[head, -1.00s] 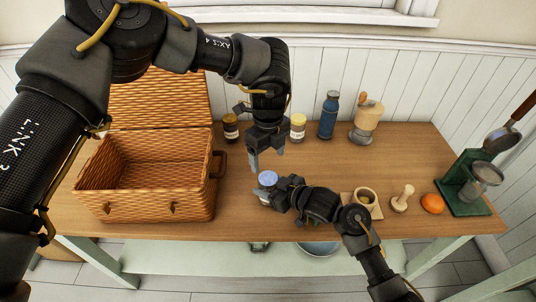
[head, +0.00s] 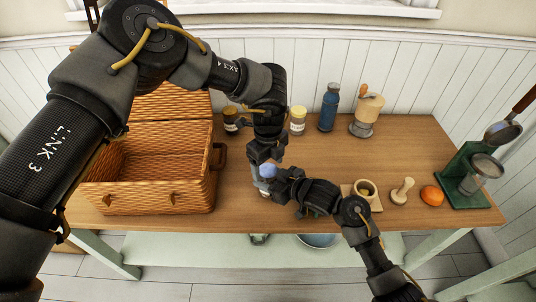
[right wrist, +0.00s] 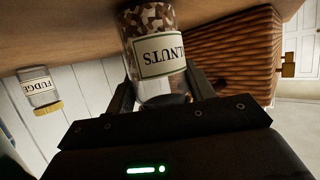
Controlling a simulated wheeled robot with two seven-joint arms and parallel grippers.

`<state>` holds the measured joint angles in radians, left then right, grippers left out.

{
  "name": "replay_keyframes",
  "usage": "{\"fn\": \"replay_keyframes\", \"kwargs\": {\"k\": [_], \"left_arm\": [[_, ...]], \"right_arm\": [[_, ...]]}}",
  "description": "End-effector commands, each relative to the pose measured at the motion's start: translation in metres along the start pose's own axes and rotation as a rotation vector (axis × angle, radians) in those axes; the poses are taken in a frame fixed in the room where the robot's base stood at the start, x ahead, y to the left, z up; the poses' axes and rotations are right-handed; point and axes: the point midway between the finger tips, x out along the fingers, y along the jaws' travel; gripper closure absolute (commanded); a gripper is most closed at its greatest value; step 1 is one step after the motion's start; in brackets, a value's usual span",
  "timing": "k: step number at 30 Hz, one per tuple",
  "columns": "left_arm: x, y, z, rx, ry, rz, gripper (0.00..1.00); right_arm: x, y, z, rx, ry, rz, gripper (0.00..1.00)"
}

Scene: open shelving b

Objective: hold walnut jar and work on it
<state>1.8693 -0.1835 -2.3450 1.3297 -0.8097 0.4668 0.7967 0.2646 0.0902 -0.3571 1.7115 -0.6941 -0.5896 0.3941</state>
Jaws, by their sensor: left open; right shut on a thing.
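The walnut jar (right wrist: 160,55), a clear jar with brown nuts and a label partly reading "LNUTS", appears upside down in the right wrist view. Its pale blue lid (head: 267,170) shows in the head view near the table's front. My right gripper (right wrist: 162,90) is shut on the jar from the side. My left gripper (head: 262,178) is open and points down at the lid, with a finger showing on the jar's left side. Whether its fingers touch the lid is hidden. My grippers cover most of the jar in the head view.
An open wicker basket (head: 150,197) stands close on the left. Behind are a dark-lidded jar (head: 230,118), a yellow-lidded fudge jar (head: 297,120), a blue bottle (head: 328,108) and a grinder (head: 367,115).

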Motion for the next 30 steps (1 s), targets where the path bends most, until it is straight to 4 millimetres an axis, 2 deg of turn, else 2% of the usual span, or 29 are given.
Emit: {"fn": "replay_keyframes", "kwargs": {"k": [6, 14, 24, 27, 30], "left_arm": [[0.0120, 0.0000, -0.0004, 0.001, 0.001, 0.000, 0.26], [0.0125, 0.0000, -0.0004, 0.001, 0.000, 0.000, 0.26], [0.0123, 0.0000, -0.0004, 0.001, 0.001, 0.000, 0.69], [0.0122, 0.0000, -0.0004, 0.015, 0.001, 0.000, 0.71], [0.0123, 0.0001, -0.0004, 0.122, 0.001, 0.000, 0.71]], "right_arm": [[0.0001, 0.0000, 0.0000, 0.000, 0.000, 0.000, 1.00], [0.0001, 0.0000, 0.0001, 0.000, 0.000, 0.000, 1.00], [0.0000, 0.0001, 0.0001, 0.000, 0.000, 0.000, 1.00], [0.0000, 0.0002, 0.0001, 0.001, 0.000, 0.000, 1.00], [0.0000, 0.0003, 0.0002, 0.001, 0.000, 0.001, 1.00]]}}
